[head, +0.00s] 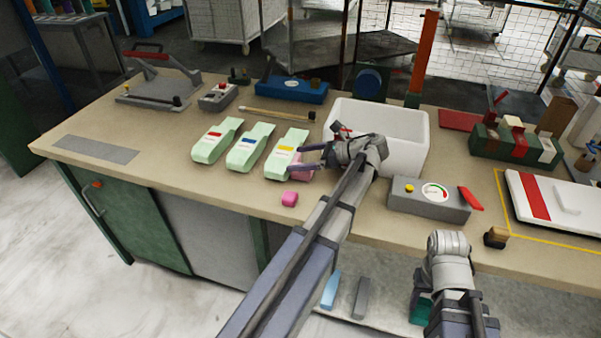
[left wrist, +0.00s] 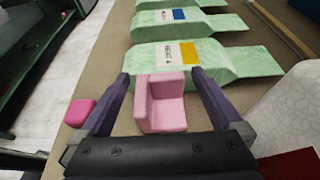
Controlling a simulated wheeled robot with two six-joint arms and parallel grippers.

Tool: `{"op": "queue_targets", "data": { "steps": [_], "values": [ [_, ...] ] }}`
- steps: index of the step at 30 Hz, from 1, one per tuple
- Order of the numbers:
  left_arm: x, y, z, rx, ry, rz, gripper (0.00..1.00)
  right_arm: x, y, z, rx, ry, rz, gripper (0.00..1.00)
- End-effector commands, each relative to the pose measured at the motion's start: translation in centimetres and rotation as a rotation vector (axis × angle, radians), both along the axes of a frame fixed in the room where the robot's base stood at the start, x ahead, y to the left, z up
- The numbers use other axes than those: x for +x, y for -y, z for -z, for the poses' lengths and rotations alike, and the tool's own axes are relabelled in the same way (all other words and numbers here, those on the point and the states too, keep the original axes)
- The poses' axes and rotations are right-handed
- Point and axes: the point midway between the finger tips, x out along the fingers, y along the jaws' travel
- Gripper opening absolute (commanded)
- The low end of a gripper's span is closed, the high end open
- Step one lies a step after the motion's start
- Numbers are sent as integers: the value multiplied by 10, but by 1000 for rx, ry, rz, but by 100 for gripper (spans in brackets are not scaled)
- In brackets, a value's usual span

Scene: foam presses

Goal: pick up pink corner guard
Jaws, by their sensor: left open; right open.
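The pink corner guard (left wrist: 168,112) is a pale pink angled piece with an inner corner. In the left wrist view it lies on the bench between the two fingers of my left gripper (left wrist: 161,84). The fingers are open, one on each side, with small gaps seen beside the guard. In the head view the left gripper (head: 306,157) partly covers the guard (head: 301,170), beside the yellow-labelled green pack. My right arm shows at lower right in the head view; its jaws cannot be made out.
A darker pink block (head: 289,199) lies near the bench's front edge, left of the guard. Green packs with yellow (head: 287,155), blue (head: 250,148) and red (head: 217,141) labels lie alongside.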

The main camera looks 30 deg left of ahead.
Motion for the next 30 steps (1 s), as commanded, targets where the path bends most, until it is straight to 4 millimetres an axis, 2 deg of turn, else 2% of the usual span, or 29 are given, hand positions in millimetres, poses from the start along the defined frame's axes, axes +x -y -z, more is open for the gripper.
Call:
{"op": "queue_targets", "data": {
  "steps": [5,26,30],
  "values": [
    [0,0,-1,0,0,1,100,0,0,-1,0,0,0,50],
    [0,0,-1,0,0,1,22,0,0,-1,0,0,0,50],
    [0,0,-1,0,0,1,21,0,0,-1,0,0,0,50]
  ]
}}
